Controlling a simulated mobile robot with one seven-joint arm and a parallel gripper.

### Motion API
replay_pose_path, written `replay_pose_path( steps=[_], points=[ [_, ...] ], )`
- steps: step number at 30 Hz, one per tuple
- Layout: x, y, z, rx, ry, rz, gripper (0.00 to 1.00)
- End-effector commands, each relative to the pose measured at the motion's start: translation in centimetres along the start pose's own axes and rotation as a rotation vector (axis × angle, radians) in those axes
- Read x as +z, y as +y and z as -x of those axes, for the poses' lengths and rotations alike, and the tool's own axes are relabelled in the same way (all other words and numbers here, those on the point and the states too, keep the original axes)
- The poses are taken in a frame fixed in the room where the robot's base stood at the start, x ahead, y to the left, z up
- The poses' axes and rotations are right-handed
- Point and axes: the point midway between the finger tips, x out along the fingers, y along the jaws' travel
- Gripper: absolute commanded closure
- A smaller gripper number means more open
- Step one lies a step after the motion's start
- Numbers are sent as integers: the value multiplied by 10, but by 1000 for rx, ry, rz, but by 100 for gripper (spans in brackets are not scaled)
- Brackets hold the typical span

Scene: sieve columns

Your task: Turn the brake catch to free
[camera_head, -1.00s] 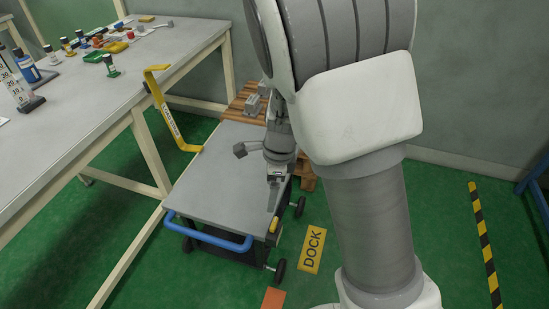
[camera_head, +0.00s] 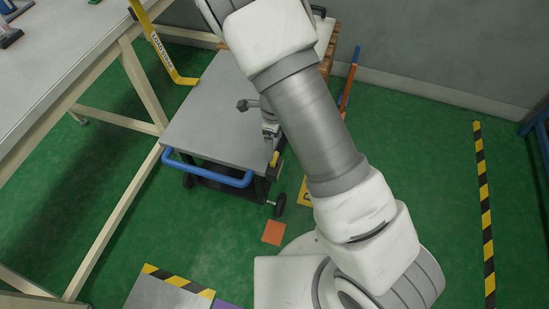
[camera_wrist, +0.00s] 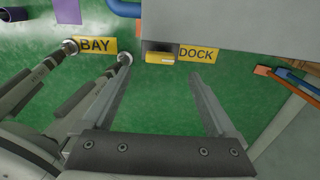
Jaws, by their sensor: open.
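The cart (camera_head: 212,115) has a grey deck and a blue push handle (camera_head: 205,168). The brake catch looks like the small yellow piece (camera_head: 274,159) at its near right corner. In the wrist view the yellow catch (camera_wrist: 166,57) lies crosswise on a dark bracket below the deck edge (camera_wrist: 230,22). My gripper (camera_wrist: 160,72) is open, with one finger on each side of the catch in that view. I see no contact; the depth gap is hard to tell. In the head view my gripper (camera_head: 269,131) is near the cart's right side, partly hidden by my arm.
A workbench (camera_head: 70,60) stands left, with a yellow bent bar (camera_head: 162,45) at its edge. An orange square (camera_head: 273,232) lies on the green floor. The wrist view shows BAY (camera_wrist: 97,45) and DOCK (camera_wrist: 198,54) signs. Striped tape (camera_head: 482,200) runs along the right.

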Motion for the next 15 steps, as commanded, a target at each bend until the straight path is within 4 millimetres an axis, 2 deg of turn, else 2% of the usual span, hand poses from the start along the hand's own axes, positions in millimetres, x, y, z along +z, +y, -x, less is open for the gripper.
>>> replay_pose_path(
  steps=[1,6,10,15],
  points=[
    [-1,0,-17,2,1,-3,7],
    [-1,0,-47,2,1,-2,7],
    [0,0,-62,2,0,-1,7],
    [0,0,-70,0,0,0,7]
  ],
)
